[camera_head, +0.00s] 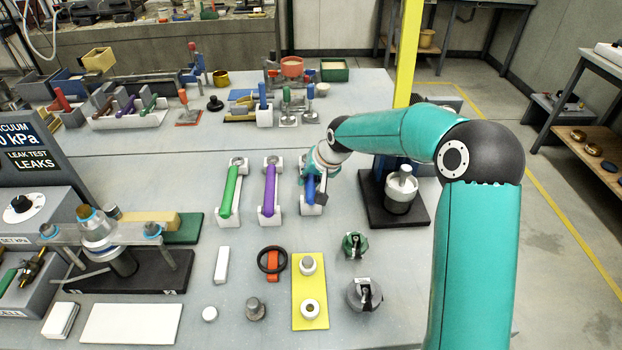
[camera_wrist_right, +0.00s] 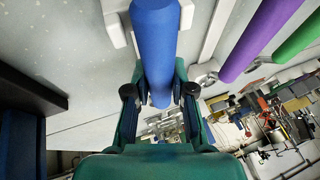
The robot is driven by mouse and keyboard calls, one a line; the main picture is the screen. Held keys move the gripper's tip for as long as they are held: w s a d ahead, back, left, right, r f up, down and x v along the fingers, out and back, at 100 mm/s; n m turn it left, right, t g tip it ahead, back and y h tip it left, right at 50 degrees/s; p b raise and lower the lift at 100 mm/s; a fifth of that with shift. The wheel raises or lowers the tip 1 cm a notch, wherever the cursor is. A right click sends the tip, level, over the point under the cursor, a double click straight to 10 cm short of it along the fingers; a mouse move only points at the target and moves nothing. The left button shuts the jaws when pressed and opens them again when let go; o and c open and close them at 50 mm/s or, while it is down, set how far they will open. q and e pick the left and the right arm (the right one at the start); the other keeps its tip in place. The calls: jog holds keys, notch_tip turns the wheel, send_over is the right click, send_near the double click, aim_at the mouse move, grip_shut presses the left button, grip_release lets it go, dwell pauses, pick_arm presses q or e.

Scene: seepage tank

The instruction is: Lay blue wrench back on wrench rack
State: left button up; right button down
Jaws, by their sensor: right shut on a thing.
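The blue wrench (camera_head: 310,188) is at the right end of the row of wrenches in the head view, partly hidden by my right gripper (camera_head: 318,178). In the right wrist view, my right gripper (camera_wrist_right: 160,98) is shut around the blue wrench's handle (camera_wrist_right: 155,40). The wrench rack's white supports (camera_head: 312,209) show at the near end of the blue wrench, lined up with it. I cannot tell whether the wrench rests on them or is just above. A green wrench (camera_head: 230,190) and a purple wrench (camera_head: 269,188) lie on their white supports to the left. My left gripper is not in view.
A black-based fixture (camera_head: 400,205) with a white cylinder stands close right of my right gripper. A yellow plate (camera_head: 310,280) with two round parts lies nearer. A yellow post (camera_head: 408,50) rises behind.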

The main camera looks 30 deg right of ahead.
jog(key=shift+f, duration=0.15)
jog(key=c, duration=0.9)
grip_release()
jog(key=v, duration=1.2)
jog(key=shift+s+f, duration=0.1)
